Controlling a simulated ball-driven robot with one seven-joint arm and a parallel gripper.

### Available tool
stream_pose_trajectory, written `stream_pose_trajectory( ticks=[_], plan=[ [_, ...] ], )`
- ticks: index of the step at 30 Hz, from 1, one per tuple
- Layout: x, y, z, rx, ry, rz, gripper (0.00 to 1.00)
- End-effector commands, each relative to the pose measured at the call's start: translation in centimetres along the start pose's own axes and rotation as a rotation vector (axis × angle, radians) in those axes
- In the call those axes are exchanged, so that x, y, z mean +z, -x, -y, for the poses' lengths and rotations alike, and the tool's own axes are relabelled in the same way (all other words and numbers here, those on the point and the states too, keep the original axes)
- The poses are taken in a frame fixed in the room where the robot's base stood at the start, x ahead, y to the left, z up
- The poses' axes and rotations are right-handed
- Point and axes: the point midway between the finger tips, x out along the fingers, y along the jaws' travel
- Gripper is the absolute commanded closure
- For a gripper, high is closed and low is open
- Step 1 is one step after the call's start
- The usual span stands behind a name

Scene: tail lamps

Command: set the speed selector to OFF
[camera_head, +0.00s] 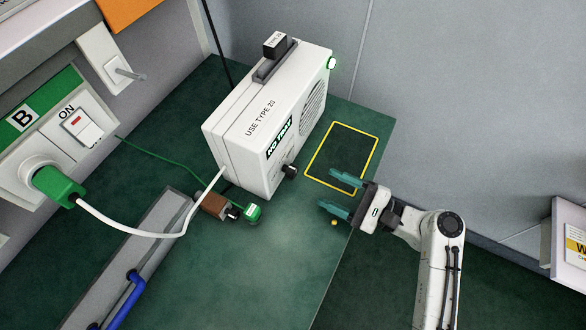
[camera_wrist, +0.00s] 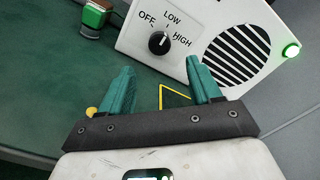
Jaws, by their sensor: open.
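The speed selector is a black knob (camera_wrist: 158,43) on the white unit's front, with OFF, LOW and HIGH around it. Its pale mark appears to point up toward LOW. In the head view the knob (camera_head: 289,171) sticks out low on the front face of the white unit (camera_head: 240,115). My gripper (camera_head: 332,190) is open and empty, in front of the knob and to its right in the head view. In the wrist view my open fingers (camera_wrist: 160,68) lie below the knob, which shows beyond the gap between them, untouched.
A green lamp (camera_head: 331,63) glows on the unit. A yellow-outlined square (camera_head: 341,158) lies on the green bench beside it. A green-capped item (camera_head: 253,211), a brown block (camera_head: 214,205) and a white cable (camera_head: 140,234) are left of the knob. A small yellow ball (camera_head: 334,222) is near my gripper.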

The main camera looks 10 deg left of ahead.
Motion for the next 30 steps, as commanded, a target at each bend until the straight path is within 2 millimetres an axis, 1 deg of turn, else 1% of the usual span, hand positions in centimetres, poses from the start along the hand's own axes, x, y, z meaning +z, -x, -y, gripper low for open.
stream_pose_trajectory(
  ticks=[1, 9, 12, 15, 21, 28, 30],
  plan=[
    [0.1, -1.0, -0.1, 0.004, 0.0, 0.003, 0.37],
    [0.1, -5.9, -0.1, 0.004, 0.0, 0.003, 0.37],
    [0.1, -7.3, 0.0, 0.003, 0.001, 0.003, 0.37],
    [0.1, -8.3, -0.1, 0.002, 0.0, 0.002, 0.37],
    [0.1, -9.2, 0.0, 0.001, 0.001, 0.001, 0.37],
    [0.1, -9.2, -0.1, 0.001, 0.001, 0.0, 0.37],
    [0.1, -9.2, -0.1, 0.001, 0.001, 0.001, 0.44]
  ],
)
